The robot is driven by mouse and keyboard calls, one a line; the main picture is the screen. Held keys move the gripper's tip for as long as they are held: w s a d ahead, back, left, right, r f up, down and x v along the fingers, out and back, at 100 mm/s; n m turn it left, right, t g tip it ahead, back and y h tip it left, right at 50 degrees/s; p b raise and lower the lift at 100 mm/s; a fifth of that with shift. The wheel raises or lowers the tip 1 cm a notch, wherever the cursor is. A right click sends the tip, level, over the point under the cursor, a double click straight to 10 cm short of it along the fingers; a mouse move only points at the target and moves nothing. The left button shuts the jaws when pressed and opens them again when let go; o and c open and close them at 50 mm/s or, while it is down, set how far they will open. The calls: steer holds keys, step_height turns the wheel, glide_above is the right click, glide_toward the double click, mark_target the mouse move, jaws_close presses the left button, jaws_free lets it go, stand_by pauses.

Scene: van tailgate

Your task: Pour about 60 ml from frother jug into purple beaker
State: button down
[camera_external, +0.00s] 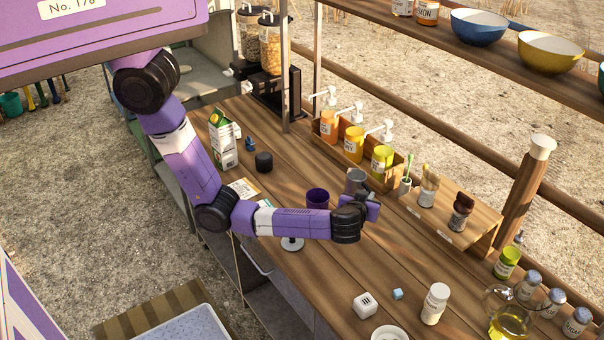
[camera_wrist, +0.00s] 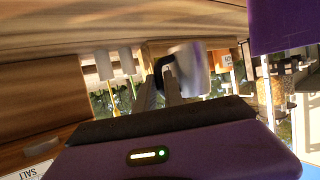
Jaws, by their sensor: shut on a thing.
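The frother jug (camera_external: 355,181) is a small grey metal jug above the wooden counter, just right of the purple beaker. My gripper (camera_external: 364,195) is shut on the jug's dark handle. In the wrist view the jug (camera_wrist: 192,72) shows beyond the fingers (camera_wrist: 162,84), with the handle between them. The jug looks close to upright in the outside view; its contents cannot be seen. The purple beaker (camera_external: 317,197) stands upright on the counter, partly behind my forearm. It shows large at the wrist view's upper right (camera_wrist: 282,25). Its inside looks dark; no stream of liquid shows.
A crate of pump bottles (camera_external: 354,145) and a spice rack (camera_external: 440,222) stand behind the jug. A milk carton (camera_external: 223,140) and black canister (camera_external: 264,161) are left. A white bottle (camera_external: 435,303), a die (camera_external: 365,304) and a glass pot (camera_external: 509,322) are nearer the front.

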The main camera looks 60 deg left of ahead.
steer(key=s+d+n+g+y+b, duration=0.3)
steer(key=d+n+g+y+b, duration=0.1)
steer(key=d, duration=0.6)
steer(key=shift+s+f+n+g+b, duration=0.35)
steer(key=shift+n+b, duration=0.25)
steer(key=shift+n, duration=0.1)
steer(key=shift+r, duration=0.1)
steer(key=s+a+r+n+t+h+p, duration=0.1)
steer(key=s+a+r+n+h+p, duration=0.2)
steer(key=a+r+n+h+p, duration=0.2)
steer(key=shift+s+a+r+h+p, duration=0.15)
steer(key=shift+a+r+h+p, duration=0.35)
steer(key=shift+a+r+p, duration=1.05)
